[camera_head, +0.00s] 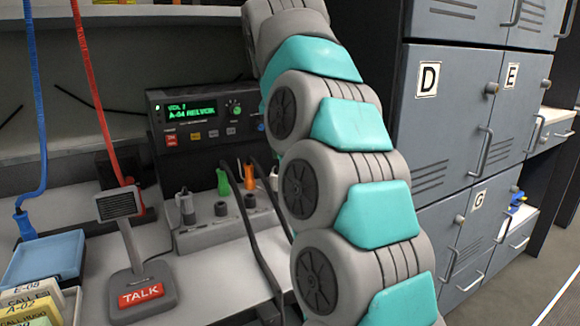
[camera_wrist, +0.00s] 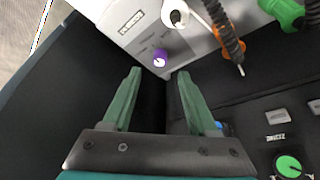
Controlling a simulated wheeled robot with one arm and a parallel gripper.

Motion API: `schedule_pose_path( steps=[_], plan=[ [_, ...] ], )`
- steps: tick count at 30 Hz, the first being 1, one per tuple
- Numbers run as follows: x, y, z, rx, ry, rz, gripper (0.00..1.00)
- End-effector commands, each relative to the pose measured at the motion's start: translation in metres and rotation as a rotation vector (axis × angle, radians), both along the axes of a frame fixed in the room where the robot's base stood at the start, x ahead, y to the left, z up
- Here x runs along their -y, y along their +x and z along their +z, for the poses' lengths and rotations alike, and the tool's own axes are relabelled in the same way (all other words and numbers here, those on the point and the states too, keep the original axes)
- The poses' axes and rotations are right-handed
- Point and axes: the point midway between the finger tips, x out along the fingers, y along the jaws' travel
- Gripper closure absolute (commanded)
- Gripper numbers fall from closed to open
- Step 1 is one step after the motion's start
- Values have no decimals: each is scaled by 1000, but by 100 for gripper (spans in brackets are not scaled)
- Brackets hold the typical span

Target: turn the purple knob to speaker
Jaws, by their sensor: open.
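The purple knob (camera_wrist: 160,57) shows in the wrist view on the end part of the light grey box (camera_wrist: 125,47). It has a pale pointer mark, but I cannot read which setting it points at. My gripper (camera_wrist: 159,73) is open, with its two green fingers apart. The knob appears between and just past the fingertips, with no visible contact. In the head view the grey box (camera_head: 200,236) shows left of my arm. My arm hides the purple knob and my gripper there.
Green plug (camera_wrist: 283,12) and orange plug (camera_wrist: 232,50) stand in the box, with dark cables nearby. The black radio (camera_wrist: 275,125) with a green knob (camera_wrist: 290,166) lies close by. A talk microphone (camera_head: 140,290) stands left on the desk. Grey lockers (camera_head: 455,130) are at right.

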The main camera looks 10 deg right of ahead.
Motion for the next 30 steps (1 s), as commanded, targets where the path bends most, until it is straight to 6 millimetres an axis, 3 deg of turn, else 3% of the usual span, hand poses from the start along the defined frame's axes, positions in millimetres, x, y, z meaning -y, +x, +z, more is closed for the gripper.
schedule_pose_path(
  steps=[12, 25, 30],
  plan=[
    [8, 15, -43, -2, 1, 0, 41],
    [10, 18, -51, -2, 1, -1, 41],
    [10, 18, -50, -2, 1, -1, 58]
  ],
)
